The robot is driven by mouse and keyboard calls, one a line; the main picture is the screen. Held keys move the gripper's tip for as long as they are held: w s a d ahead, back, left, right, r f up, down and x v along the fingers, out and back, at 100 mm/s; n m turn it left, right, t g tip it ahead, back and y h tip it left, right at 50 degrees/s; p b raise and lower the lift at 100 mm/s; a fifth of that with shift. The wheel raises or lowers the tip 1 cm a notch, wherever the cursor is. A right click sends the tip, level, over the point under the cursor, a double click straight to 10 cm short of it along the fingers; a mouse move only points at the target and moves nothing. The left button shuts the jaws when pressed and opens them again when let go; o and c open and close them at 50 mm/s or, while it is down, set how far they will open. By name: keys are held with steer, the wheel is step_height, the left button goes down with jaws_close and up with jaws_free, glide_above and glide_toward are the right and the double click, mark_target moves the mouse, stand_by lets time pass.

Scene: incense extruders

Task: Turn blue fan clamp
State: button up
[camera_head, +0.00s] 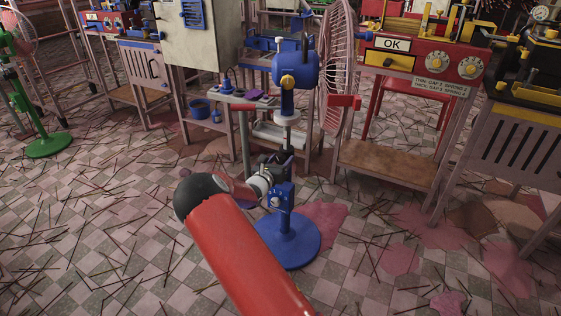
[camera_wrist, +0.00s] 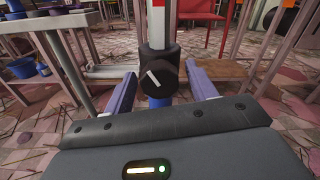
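The blue fan (camera_head: 292,70) stands upright on a round blue base (camera_head: 290,243), its caged side turned right. In the wrist view its clamp (camera_wrist: 157,74) is a black collar on the pole, with a round black knob bearing a slanted white mark. The pole is white and red above it and blue below. My gripper (camera_wrist: 160,88) is open, with one finger left and one right of the clamp and gaps showing on both sides. In the head view my gripper (camera_head: 274,163) is at the middle of the fan's pole, and the clamp is largely hidden there.
A red machine (camera_head: 420,60) with an OK sign stands on a bench behind right. A small table (camera_head: 245,101) with a blue bucket (camera_head: 199,109) nearby is behind the fan. A green fan (camera_head: 47,145) stands far left. Sticks litter the tiled floor.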

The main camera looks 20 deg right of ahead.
steer(key=v, duration=0.7)
steer(key=shift+s+a, duration=0.25)
steer(key=shift+a, duration=0.05)
